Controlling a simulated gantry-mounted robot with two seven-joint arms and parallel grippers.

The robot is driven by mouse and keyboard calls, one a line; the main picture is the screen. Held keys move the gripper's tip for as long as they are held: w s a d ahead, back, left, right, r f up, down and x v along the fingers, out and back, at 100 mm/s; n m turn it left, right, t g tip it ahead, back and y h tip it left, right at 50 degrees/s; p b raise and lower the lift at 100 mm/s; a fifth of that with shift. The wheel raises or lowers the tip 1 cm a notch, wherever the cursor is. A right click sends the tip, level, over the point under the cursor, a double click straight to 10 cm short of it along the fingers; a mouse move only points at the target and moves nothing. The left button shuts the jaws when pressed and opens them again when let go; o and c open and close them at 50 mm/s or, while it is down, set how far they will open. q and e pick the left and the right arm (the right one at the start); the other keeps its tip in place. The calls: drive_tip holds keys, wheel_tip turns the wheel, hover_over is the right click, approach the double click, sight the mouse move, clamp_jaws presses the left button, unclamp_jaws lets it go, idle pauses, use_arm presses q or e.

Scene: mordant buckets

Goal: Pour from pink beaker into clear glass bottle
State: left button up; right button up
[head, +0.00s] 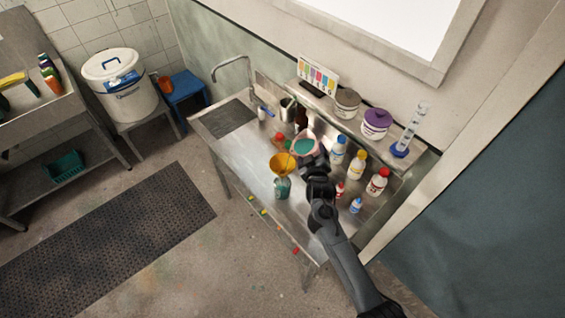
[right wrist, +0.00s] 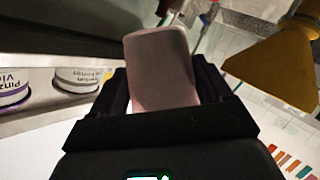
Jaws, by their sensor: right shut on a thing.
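The pink beaker (head: 316,142) with teal liquid in it is held above the steel table in the head view. My right gripper (head: 314,161) is shut on it. In the right wrist view a pinkish part of the beaker (right wrist: 160,72) sits between the dark fingers (right wrist: 165,108). The clear glass bottle (head: 282,189) stands upright near the table's front edge, with teal liquid inside. A yellow funnel (head: 283,162) sits in its mouth, just left of the beaker; the funnel also shows in the right wrist view (right wrist: 270,72). I cannot tell whether liquid is flowing. My left gripper is not in view.
Several small capped bottles (head: 357,164) stand right of my gripper. A shelf behind holds a colour chart (head: 317,75), a grey pot (head: 346,103), a purple-lidded pot (head: 376,123) and a tall cylinder (head: 411,130). A sink tap (head: 232,67) is at the left.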

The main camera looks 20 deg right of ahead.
drive_tip(key=shift+a+r, duration=0.2)
drive_tip(key=shift+r, duration=0.35)
drive_tip(key=shift+a+r+n, duration=0.2)
drive_tip(key=shift+r+n, duration=0.15)
drive_tip(key=shift+n, duration=0.05)
idle(0.4)
drive_tip(key=shift+f+h, duration=0.1)
drive_tip(key=shift+h, duration=0.2)
drive_tip(key=shift+a+f+n+b, duration=0.1)
drive_tip(key=shift+n+b, duration=0.2)
idle(0.7)
drive_tip(key=shift+f, duration=0.1)
idle(0.6)
drive_tip(key=shift+a+n+b, duration=0.1)
drive_tip(key=shift+n+b, duration=0.2)
drive_tip(key=shift+b, duration=0.1)
drive_tip(key=shift+t+h, duration=0.3)
drive_tip(key=shift+r+n, duration=0.2)
drive_tip(key=shift+n, duration=0.1)
idle(0.5)
drive_tip(key=shift+r, duration=0.1)
idle(0.5)
